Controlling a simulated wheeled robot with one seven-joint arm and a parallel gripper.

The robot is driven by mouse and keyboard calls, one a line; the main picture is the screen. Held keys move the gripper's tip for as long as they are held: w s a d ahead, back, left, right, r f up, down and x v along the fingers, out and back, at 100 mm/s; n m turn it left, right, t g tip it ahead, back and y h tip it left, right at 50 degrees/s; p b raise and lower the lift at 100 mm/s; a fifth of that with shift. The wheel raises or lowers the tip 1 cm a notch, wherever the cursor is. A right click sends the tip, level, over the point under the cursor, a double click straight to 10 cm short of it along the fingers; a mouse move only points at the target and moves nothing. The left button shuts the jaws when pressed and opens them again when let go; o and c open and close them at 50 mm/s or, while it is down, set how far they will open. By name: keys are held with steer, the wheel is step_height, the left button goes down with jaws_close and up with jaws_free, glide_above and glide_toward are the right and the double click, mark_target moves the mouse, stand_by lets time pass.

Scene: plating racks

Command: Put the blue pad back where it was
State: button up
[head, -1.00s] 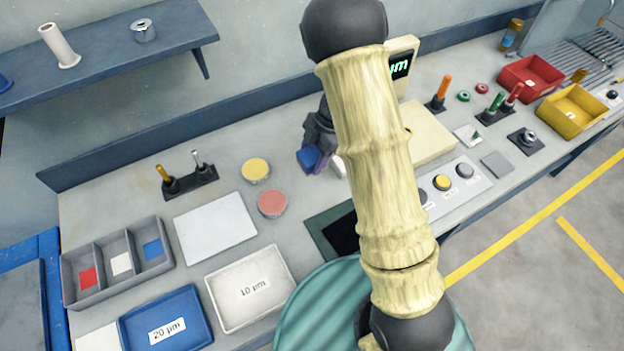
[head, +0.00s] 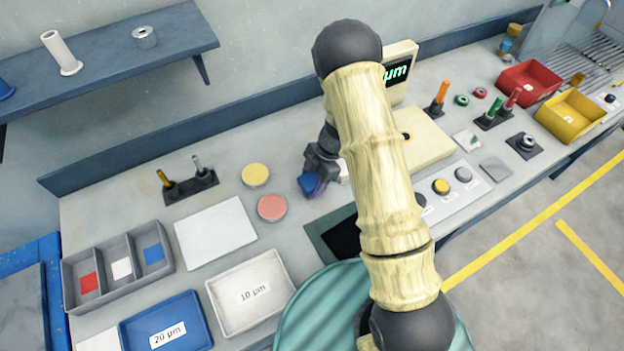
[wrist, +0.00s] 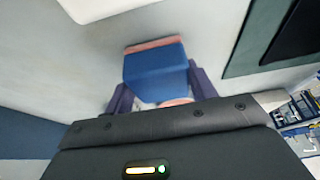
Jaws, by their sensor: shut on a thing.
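The blue pad (head: 308,184) is a small blue block in my gripper (head: 318,179), held over the bench right of the pink disc (head: 272,208). In the wrist view the pad (wrist: 155,72) sits between the two fingers of my gripper (wrist: 160,90). Pink strips show at its upper and lower edges there; I cannot tell whether they belong to the pad or lie behind it. A grey three-compartment tray (head: 117,287) stands at front left, with red, white and blue squares in its compartments. The pad's height above the bench is unclear.
A yellow-topped disc (head: 255,175) is behind the pink one. A pale plate (head: 215,232), a white "10 µm" tray (head: 250,325) and a blue "20 µm" tray (head: 195,343) lie at left. Two upright handles stand in a dark holder (head: 190,188). A dark-green-edged panel (head: 318,237) is nearby.

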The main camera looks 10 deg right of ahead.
steer(key=shift+f, duration=0.1)
steer(key=o, duration=1)
steer(key=shift+o, duration=0.2)
steer(key=v, duration=1.2)
steer(key=shift+b, duration=0.4)
steer(key=shift+d, duration=0.1)
